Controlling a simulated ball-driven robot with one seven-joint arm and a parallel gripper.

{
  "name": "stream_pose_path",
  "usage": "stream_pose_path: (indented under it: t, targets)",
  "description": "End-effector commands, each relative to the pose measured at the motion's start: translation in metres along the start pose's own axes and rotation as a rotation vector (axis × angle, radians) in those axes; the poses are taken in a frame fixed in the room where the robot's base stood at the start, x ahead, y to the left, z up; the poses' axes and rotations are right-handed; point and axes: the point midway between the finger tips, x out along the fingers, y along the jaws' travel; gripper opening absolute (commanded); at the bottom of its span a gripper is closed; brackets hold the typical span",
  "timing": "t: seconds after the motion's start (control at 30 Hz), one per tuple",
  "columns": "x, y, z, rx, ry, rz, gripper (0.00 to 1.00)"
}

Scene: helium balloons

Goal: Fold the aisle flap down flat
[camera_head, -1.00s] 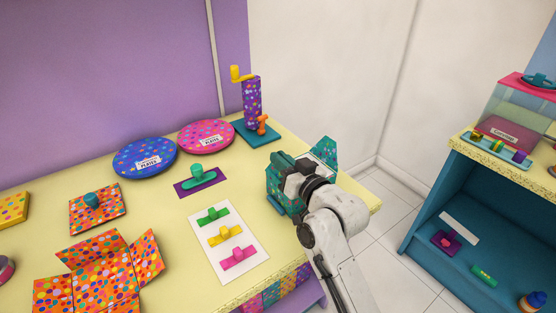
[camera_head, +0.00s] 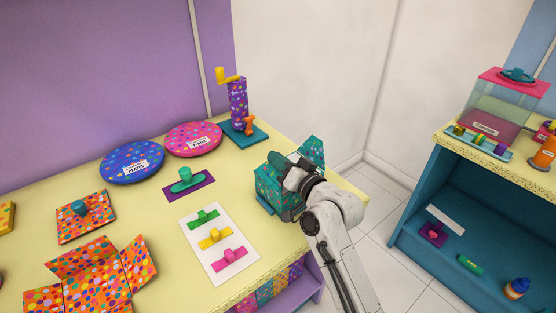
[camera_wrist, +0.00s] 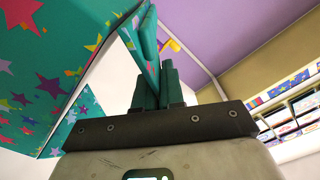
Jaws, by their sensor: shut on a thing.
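The teal star-patterned box (camera_head: 269,187) stands near the right end of the yellow table. A teal flap (camera_head: 314,151) stands up at its right back side, behind my gripper. My gripper (camera_wrist: 158,78) is over the top of the box in the head view, and its wrist hides much of the opening. In the wrist view its fingers are shut on a teal flap with stars (camera_wrist: 148,42), which is raised, not flat. The box's starry side (camera_wrist: 35,70) fills the left of that view. The exact grip on the flap is partly hidden.
Left of the box are a white card (camera_head: 221,254) with green, yellow and pink pieces, and an open orange dotted box (camera_head: 97,281). A purple post (camera_head: 237,103) stands behind. A teal shelf unit (camera_head: 405,215) is to the right, across a floor gap.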

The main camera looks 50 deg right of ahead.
Motion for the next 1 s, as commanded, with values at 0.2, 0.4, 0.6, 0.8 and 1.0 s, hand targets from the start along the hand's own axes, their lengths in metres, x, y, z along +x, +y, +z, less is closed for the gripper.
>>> stream_pose_path:
  t: [0.2, 0.4, 0.6, 0.8, 1.0]
  targets:
    - [0.000, 0.000, 0.000, -0.001, 0.001, 0.000, 0.00]
    - [0.000, 0.000, 0.000, -0.001, 0.001, 0.000, 0.23]
    - [0.000, 0.000, 0.000, -0.002, 0.000, 0.000, 0.30]
    - [-0.005, 0.001, 0.001, -0.002, 0.000, 0.000, 0.30]
    - [-0.035, 0.002, 0.002, -0.003, 0.000, 0.002, 0.30]
